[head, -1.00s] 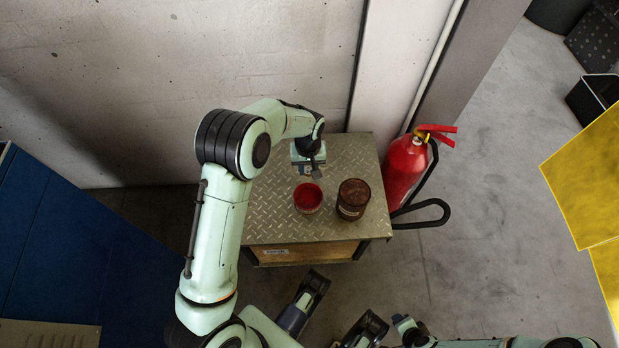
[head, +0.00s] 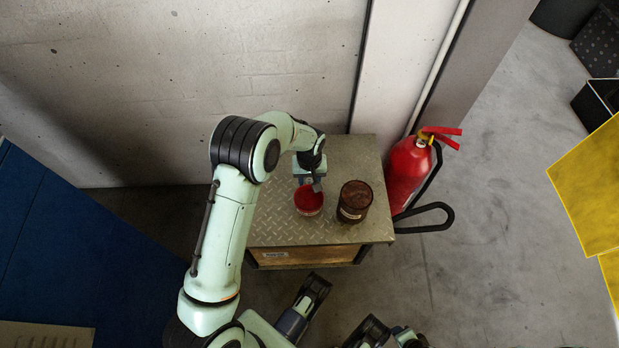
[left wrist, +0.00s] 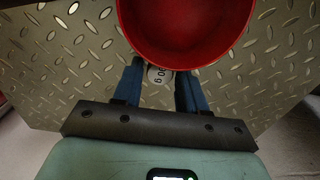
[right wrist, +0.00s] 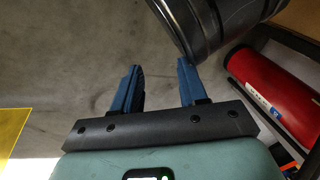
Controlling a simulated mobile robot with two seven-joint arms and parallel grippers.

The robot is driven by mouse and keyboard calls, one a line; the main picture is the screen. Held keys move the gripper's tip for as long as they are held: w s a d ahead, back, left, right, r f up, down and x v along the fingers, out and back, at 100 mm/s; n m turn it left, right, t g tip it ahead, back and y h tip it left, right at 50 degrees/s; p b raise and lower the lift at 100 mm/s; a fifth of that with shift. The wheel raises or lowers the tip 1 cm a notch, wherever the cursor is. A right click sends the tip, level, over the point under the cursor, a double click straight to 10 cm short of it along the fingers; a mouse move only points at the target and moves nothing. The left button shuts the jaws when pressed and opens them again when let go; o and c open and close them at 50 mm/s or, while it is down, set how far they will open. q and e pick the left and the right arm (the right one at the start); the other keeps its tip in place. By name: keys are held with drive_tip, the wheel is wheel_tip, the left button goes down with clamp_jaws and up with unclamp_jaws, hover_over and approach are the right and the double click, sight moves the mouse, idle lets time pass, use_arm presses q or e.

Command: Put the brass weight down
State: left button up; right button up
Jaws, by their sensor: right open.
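A small weight (left wrist: 159,76) with a pale, figure-marked top sits between the two blue fingers of my left gripper (left wrist: 160,82) in the left wrist view. The fingers lie close on both sides of it. Its brass colour does not show clearly. The red bowl's rim hides part of it, and I cannot tell whether it touches the plate below. In the head view my left gripper (head: 316,184) is at the far edge of the red bowl (head: 308,200), and the weight is not clear there. My right gripper (right wrist: 160,88) is open and empty, low over the floor.
The bowl stands on a tread-plate table (head: 275,225), with a dark brown jar (head: 354,201) to its right. A red fire extinguisher (head: 407,175) stands right of the table. The plate's front left is clear. A wall (head: 180,90) rises behind.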

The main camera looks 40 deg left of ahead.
use_arm(q)
drive_tip(key=shift+o, duration=0.6)
